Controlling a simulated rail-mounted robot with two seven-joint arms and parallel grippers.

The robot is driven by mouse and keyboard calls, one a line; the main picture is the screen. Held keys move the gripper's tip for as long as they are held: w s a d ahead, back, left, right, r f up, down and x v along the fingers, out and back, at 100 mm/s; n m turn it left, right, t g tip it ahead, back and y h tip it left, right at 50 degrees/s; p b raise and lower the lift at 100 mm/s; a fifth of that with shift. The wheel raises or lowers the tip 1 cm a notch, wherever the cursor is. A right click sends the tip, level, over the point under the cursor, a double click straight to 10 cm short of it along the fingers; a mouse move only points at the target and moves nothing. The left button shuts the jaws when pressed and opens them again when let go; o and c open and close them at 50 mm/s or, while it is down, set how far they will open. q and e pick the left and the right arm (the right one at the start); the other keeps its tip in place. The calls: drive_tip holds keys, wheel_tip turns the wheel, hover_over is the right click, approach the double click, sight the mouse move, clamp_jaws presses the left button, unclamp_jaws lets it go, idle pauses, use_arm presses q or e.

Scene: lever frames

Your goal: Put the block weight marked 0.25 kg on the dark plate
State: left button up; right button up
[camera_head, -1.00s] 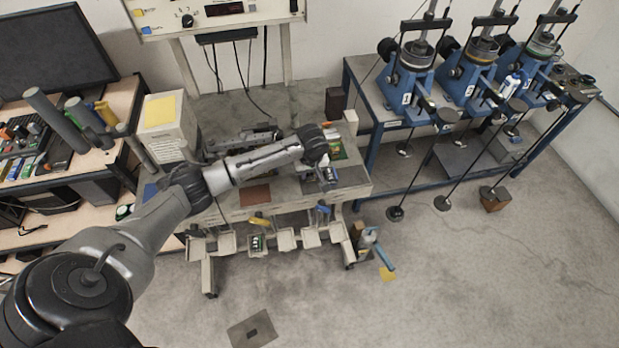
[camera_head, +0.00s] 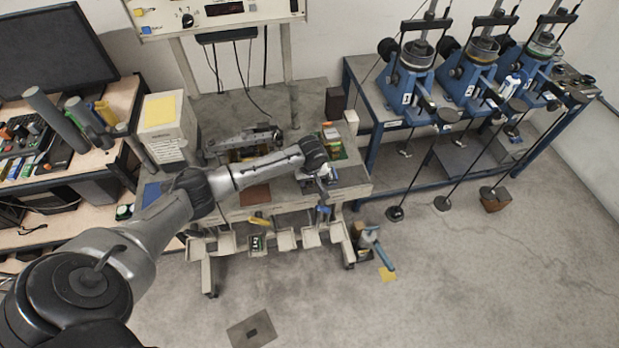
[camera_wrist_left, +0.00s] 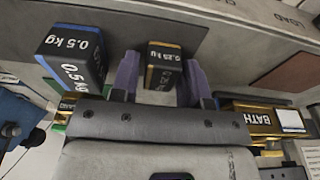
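The block weight marked 0.25 kg (camera_wrist_left: 164,66) is a small dark block with a gold edge in the left wrist view. My left gripper (camera_wrist_left: 158,75) has its purple fingers apart, one on each side of this block. A gap shows at the left finger; contact at the right one is unclear. In the head view my left gripper (camera_head: 325,180) is over the right part of the bench and hides the block. The wrist view shows a larger block marked 0.5 kg (camera_wrist_left: 72,57). My right gripper is in neither current view.
A brown plate (camera_head: 255,195) lies further left on the bench. Blue lever frames (camera_head: 412,75) stand on the right table. Small trays (camera_head: 285,239) hang along the bench's front.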

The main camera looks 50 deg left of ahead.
sight(311, 183)
use_arm(q)
drive_tip(key=shift+o, duration=1.2)
drive_tip(key=shift+r, duration=0.1)
drive_tip(key=shift+d+r, duration=0.8)
drive_tip(key=shift+r, duration=5.15)
drive_tip(key=s+d+f+m+t+h, duration=0.1)
drive_tip(key=s+d+f+m, duration=0.4)
drive_tip(key=s+d, duration=0.25)
drive_tip(key=s+d+f+m+h, duration=0.1)
drive_tip(key=s+d+f+m, duration=0.35)
drive_tip(key=s+d, duration=0.35)
drive_tip(key=s+d+r+m+t, duration=0.1)
drive_tip(key=s+d+m, duration=0.1)
drive_tip(key=s, duration=0.6)
drive_tip(key=s+d+r+m, duration=0.1)
drive_tip(key=s+d+m, duration=0.1)
drive_tip(key=s, duration=0.6)
drive_tip(key=shift+m+t+p, duration=0.35)
drive_tip(key=shift+t+p, duration=0.05)
